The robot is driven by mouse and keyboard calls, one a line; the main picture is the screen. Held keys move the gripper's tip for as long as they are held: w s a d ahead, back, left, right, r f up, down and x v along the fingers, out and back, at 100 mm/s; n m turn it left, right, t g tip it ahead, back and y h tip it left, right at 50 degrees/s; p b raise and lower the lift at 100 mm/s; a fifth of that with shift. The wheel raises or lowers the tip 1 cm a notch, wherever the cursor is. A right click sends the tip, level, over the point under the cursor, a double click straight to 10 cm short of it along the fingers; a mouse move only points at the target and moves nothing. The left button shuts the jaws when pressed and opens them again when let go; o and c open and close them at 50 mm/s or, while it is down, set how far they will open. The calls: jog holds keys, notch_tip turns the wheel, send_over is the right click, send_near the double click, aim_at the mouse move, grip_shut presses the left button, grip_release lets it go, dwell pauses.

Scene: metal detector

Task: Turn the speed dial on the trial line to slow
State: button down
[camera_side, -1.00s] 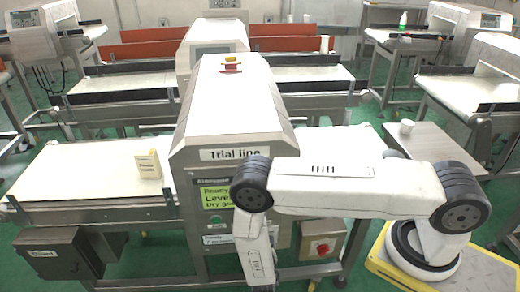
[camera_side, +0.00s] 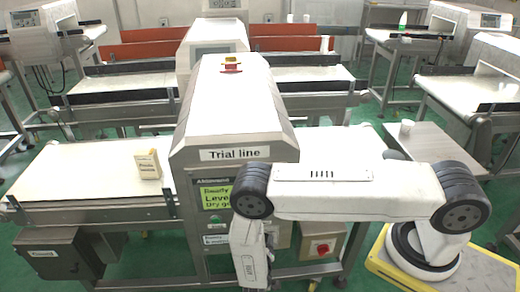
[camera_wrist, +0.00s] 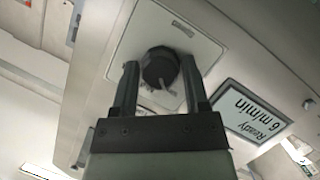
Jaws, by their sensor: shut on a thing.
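The speed dial is a dark round knob (camera_wrist: 157,72) with a pale pointer mark, on a white plate in the wrist view. My gripper (camera_wrist: 159,64) has one finger on each side of the knob and is shut on it. The display (camera_wrist: 250,110) beside it reads "Ready 6 m/min", upside down in this view. In the side view, the machine labelled "Trial line" (camera_side: 236,153) stands at the centre. My wrist hangs in front of its lower panel, and the knob and my fingertips are hidden there.
A small carton (camera_side: 148,165) stands on the belt (camera_side: 75,172). A white cup (camera_side: 406,127) is on the side table.

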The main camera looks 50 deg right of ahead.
jog(key=shift+c, duration=0.4)
grip_release()
jog(key=v, duration=0.8)
dwell(0.3)
